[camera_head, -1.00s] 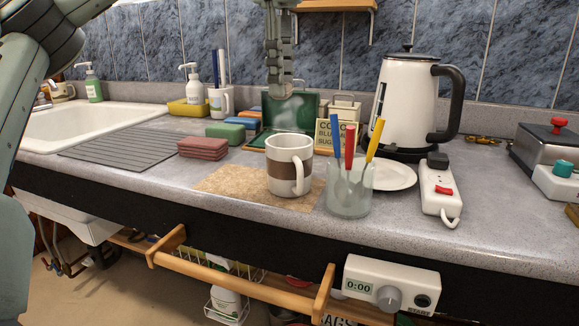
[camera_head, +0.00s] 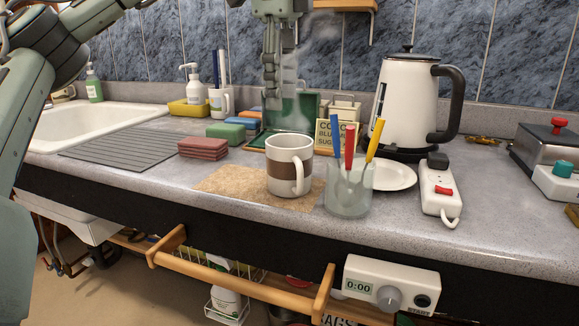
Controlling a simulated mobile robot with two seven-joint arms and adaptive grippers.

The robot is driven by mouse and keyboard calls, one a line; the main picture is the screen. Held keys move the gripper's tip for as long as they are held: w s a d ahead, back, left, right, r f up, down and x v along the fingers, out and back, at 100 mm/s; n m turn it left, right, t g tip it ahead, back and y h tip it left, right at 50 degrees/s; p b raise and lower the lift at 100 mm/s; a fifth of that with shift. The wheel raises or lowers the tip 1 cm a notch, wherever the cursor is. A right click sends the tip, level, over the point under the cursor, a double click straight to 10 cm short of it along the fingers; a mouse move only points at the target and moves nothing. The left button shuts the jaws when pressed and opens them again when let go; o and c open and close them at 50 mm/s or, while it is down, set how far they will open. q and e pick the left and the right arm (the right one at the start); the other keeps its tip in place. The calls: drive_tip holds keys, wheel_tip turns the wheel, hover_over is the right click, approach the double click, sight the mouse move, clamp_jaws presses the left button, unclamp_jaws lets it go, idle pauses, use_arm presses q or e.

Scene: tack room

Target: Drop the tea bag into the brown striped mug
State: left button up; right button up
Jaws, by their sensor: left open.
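The brown striped mug (camera_head: 291,165) is white with a brown band and stands upright on a tan mat, its handle toward the front right. Faint steam shows above it. My left gripper (camera_head: 274,108) comes down from the top behind the mug, in front of an open green box (camera_head: 303,106). It is open, its fingers pointing down, with the tips low by the box; whether they are inside it I cannot tell. I cannot make out a tea bag. My right gripper is not in view.
A glass (camera_head: 349,194) with several coloured-handled utensils stands right of the mug, before a white plate (camera_head: 393,175). A white kettle (camera_head: 404,104) stands behind. Coloured sponges (camera_head: 226,132) and red pads (camera_head: 203,148) lie left. The mat (camera_head: 230,184) is clear left of the mug.

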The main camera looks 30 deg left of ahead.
use_arm(q)
wheel_tip(320, 180, up, 12)
drive_tip(key=shift+s+d, duration=0.15)
drive_tip(key=shift+s, duration=0.3)
idle(0.4)
